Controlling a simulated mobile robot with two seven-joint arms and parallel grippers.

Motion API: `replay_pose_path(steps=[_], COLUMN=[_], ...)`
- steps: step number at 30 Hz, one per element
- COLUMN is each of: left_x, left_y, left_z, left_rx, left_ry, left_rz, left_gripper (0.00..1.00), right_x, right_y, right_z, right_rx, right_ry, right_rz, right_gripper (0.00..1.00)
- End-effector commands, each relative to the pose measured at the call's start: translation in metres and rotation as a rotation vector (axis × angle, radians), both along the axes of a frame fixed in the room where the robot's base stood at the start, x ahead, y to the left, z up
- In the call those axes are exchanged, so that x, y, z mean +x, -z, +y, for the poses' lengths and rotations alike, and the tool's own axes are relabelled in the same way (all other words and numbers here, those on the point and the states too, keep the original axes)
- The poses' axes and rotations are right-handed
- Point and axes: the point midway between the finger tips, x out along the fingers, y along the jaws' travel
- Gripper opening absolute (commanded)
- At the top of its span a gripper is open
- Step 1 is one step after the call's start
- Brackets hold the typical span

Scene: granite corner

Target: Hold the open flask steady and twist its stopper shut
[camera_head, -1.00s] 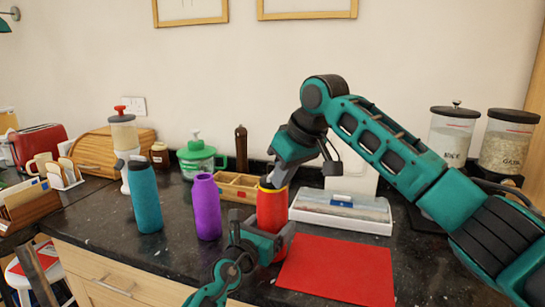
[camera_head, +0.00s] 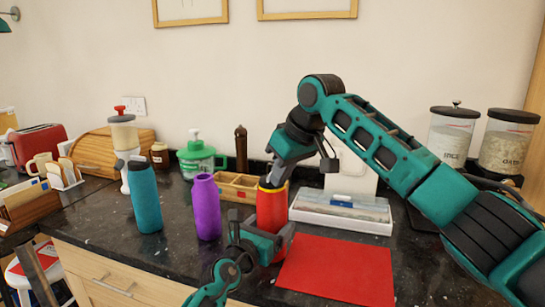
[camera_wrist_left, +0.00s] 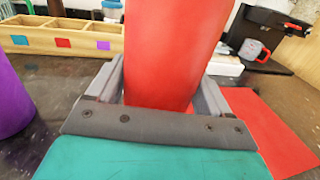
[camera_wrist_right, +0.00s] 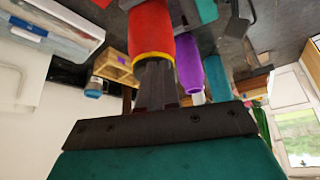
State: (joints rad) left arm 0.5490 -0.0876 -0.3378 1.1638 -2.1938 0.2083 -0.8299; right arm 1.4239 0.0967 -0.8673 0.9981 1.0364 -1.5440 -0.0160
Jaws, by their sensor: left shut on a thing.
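The red flask (camera_head: 271,212) with a yellow rim stands upright on the dark counter. My left gripper (camera_head: 265,243) is shut around its lower body; the left wrist view shows the red flask (camera_wrist_left: 172,50) between the two fingers. My right gripper (camera_head: 276,178) comes down from above onto the flask's top. In the right wrist view, its fingers (camera_wrist_right: 157,88) are close together at the yellow rim (camera_wrist_right: 152,56). The stopper cannot be told apart from the grey fingers, and whether they grip it is unclear.
A purple bottle (camera_head: 206,208) and a teal bottle (camera_head: 146,200) stand left of the flask. A wooden box (camera_head: 236,187) is behind. A red mat (camera_head: 338,270) lies at right, with a white case (camera_head: 341,212) behind it.

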Motion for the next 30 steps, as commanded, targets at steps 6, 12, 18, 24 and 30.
replay_pose_path(steps=[6,12,18,24,30], left_x=[0.0,-0.001,-0.001,-0.001,-0.001], left_y=[0.0,0.0,0.0,0.0,0.0], left_z=[-0.001,-0.002,-0.002,-0.002,-0.002], left_rx=[0.006,0.008,0.008,0.007,0.004], left_ry=[0.002,0.003,0.004,0.004,0.003], left_rz=[-0.003,-0.004,-0.004,-0.004,-0.002], left_gripper=[0.34,0.34,0.34,0.34,0.34], right_x=[0.002,0.002,0.003,0.006,0.009], right_y=[0.0,0.0,0.0,0.0,0.0], right_z=[0.0,0.0,-0.003,-0.009,-0.012], right_rx=[0.002,0.002,0.004,0.003,0.002], right_ry=[0.002,0.003,0.004,0.006,0.003], right_rz=[-0.004,-0.005,-0.005,-0.004,-0.004], right_gripper=[0.0,0.0,0.0,0.0,0.0])
